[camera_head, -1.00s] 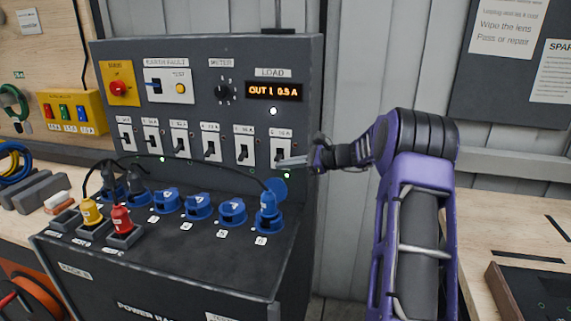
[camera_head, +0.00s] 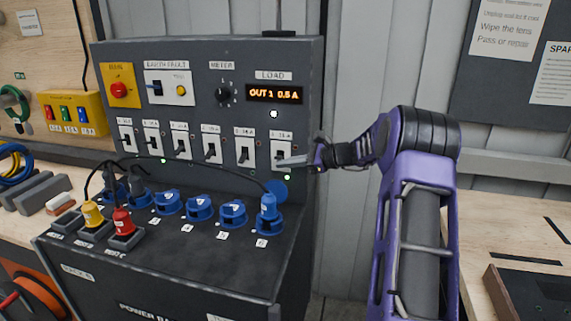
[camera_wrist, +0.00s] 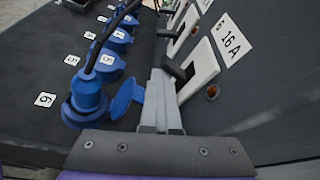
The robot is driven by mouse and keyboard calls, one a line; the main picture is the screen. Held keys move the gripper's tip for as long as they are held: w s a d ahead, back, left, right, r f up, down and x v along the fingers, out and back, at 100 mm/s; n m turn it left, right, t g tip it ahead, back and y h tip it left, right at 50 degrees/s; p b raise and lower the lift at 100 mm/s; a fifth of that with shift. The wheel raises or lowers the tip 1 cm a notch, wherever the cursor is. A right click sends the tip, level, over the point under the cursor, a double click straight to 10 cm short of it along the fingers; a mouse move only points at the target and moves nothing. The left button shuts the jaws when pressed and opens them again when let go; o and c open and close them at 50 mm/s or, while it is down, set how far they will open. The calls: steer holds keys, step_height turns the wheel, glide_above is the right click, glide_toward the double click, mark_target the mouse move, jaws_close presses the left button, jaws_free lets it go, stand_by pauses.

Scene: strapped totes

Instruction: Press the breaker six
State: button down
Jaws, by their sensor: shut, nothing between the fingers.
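Breaker six (camera_head: 281,150) is the rightmost white breaker plate in the row on the dark power panel. In the wrist view its plate (camera_wrist: 196,68) carries a "6 16 A" label and a black lever (camera_wrist: 175,71). My gripper (camera_head: 285,163) is at the lower part of that plate, its fingers pointing left. In the wrist view my shut fingers (camera_wrist: 158,85) end beside the lever; I cannot tell whether they touch it. Nothing shows between the fingers.
Blue socket six (camera_head: 268,212), with a plug and its lid open, stands below the breaker. Several blue sockets line the sloped deck (camera_head: 190,255). A black cable arches over them. A display (camera_head: 274,93) reads "OUT 1 0.5 A".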

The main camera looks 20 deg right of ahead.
steer(key=shift+w+r, duration=0.15)
steer(key=shift+r, duration=0.55)
steer(key=f+v, duration=0.1)
steer(key=v, duration=1.6)
steer(key=shift+s+d, duration=0.2)
steer(key=shift+f, duration=0.2)
